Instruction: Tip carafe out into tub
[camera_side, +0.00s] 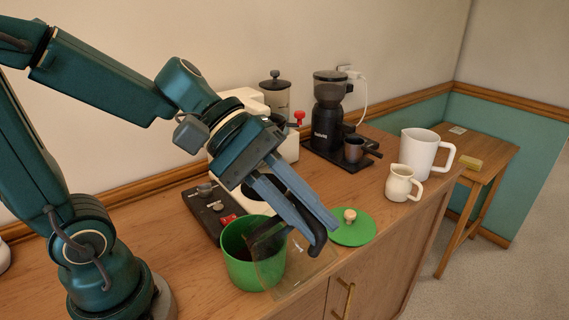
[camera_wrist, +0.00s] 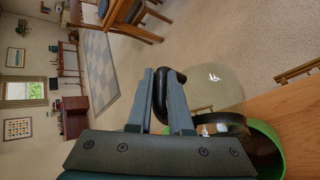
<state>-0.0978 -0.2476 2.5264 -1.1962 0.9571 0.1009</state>
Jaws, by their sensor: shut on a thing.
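The carafe is clear glass with a black collar and black handle. In the side view its glass body (camera_side: 292,268) hangs at the front right of the tub, tilted well over, with the collar at the tub's opening. My gripper (camera_side: 322,222) is shut on the carafe's handle. In the wrist view my gripper's fingers (camera_wrist: 164,100) flank the black handle, and the glass (camera_wrist: 215,82) shows to their right. The green tub (camera_side: 240,268) stands upright on the wooden counter; its rim (camera_wrist: 268,135) shows in the wrist view. The tub's contents and any liquid cannot be made out.
A green lid (camera_side: 352,232) with a knob lies right of the tub. A cream jug (camera_side: 400,184), white mug (camera_side: 418,152) and black grinder (camera_side: 328,115) stand farther right and back. A coffee machine stands behind my gripper. The counter's front edge is close.

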